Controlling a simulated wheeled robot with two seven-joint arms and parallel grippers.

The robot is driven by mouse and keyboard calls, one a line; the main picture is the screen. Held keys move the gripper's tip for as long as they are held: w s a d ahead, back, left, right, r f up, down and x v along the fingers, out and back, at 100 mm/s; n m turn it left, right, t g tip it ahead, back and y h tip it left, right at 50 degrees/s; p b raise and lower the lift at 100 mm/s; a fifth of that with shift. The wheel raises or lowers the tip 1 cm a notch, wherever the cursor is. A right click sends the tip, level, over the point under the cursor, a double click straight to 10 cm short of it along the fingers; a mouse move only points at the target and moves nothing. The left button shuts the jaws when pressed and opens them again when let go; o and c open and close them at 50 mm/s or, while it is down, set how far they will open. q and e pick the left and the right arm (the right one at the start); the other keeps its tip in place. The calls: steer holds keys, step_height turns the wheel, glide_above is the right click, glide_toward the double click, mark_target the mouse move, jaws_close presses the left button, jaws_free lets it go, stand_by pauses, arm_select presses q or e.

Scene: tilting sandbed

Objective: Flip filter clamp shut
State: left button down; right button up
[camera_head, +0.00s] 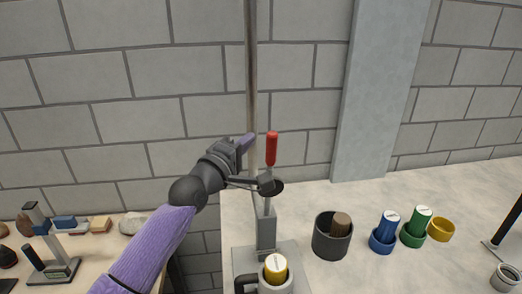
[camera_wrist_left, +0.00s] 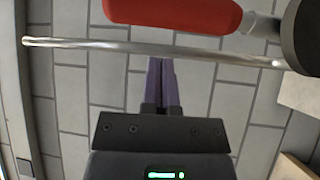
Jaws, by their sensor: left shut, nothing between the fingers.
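The filter clamp's red handle (camera_head: 271,148) stands upright above a dark round pad and a grey post (camera_head: 266,232). My left gripper (camera_head: 248,140) is shut and empty, just left of the handle near its height. In the left wrist view the purple fingers (camera_wrist_left: 161,82) are pressed together. The red handle (camera_wrist_left: 178,14) spans the top of that view, beyond the fingertips and apart from them. A shiny metal rod (camera_wrist_left: 120,47) crosses between the handle and the fingertips; I cannot tell whether they touch. My right gripper is out of view.
A tall metal pole (camera_head: 251,60) rises behind the clamp. A dark cup (camera_head: 331,240), blue (camera_head: 387,230) and green (camera_head: 417,226) cylinders and a yellow ring (camera_head: 441,230) stand to the right. A lower bench holds tools at left.

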arm_select(q)
steer(key=d+p, duration=0.1)
steer(key=s+d+p, duration=0.1)
steer(key=d, duration=0.1)
steer(key=shift+f+p, duration=0.15)
steer(key=shift+p, duration=0.15)
stand_by(0.4)
